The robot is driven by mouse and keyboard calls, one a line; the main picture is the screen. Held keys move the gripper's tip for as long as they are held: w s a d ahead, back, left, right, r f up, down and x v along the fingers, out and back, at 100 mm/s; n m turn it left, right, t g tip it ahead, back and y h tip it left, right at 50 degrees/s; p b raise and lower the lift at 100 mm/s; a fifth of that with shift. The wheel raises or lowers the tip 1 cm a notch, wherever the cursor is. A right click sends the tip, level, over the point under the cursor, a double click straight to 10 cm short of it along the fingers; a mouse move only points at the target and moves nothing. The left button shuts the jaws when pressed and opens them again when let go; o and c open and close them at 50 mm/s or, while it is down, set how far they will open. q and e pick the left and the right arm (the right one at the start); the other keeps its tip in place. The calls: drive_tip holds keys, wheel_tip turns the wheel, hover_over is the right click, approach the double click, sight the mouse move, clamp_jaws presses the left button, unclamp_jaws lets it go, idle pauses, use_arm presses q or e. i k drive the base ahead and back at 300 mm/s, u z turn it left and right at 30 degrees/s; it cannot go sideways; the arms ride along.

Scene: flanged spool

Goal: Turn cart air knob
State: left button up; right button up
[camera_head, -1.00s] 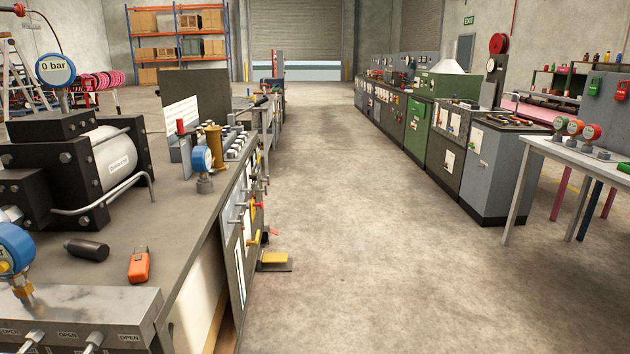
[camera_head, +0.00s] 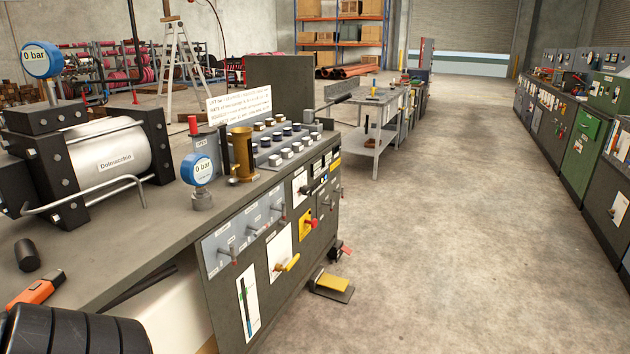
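The dark cart (camera_head: 320,243) stands left of centre, its control panel facing right. On the panel are a yellow handle (camera_head: 289,263) on a white plate and a red knob (camera_head: 309,225) on a yellow plate. Several small grey levers (camera_head: 251,231) sit on a light grey plate. The labels are too small to read, so I cannot tell which one is the air knob. A blue gauge (camera_head: 202,170) on the cart top reads 0 bar. Neither of my grippers is in view.
A steel cylinder in a black frame (camera_head: 108,160) and an orange device (camera_head: 36,288) are on the worktop. A yellow foot pedal (camera_head: 332,284) lies on the floor by the cart. The concrete aisle (camera_head: 440,240) to the right is clear.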

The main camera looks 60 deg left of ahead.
sight(305, 190)
drive_tip(key=u, duration=0.65)
drive_tip(key=i, duration=1.9)
drive_tip(key=u, duration=1.25)
